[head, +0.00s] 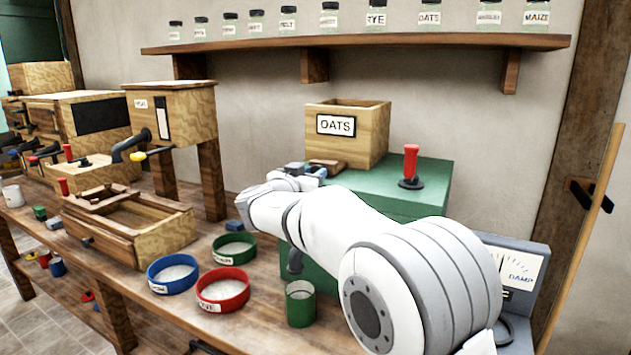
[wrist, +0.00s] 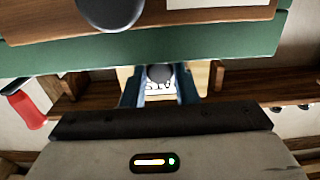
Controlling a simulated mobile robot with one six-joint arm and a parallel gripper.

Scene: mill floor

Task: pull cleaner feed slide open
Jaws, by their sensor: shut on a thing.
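The cleaner appears to be the green machine (head: 385,188) with the wooden OATS hopper (head: 372,148) on top. A wooden slide piece (head: 331,165) shows low at the hopper's left front. My gripper (head: 314,171) is at that spot, at the machine's top edge. In the wrist view my gripper (wrist: 160,88) is shut on a dark round knob (wrist: 160,73), which I take to be the feed slide's knob. Beyond it are pale wood and part of a lettered label. How far the slide is out cannot be told; my arm and fingers hide part of it.
A red-handled lever (head: 411,163) stands on the machine's top, right of the hopper. Blue (head: 172,286), red (head: 244,293) and green (head: 252,248) sieves and a green cup (head: 300,318) are on the bench below. A jar shelf (head: 360,43) runs along the wall above.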

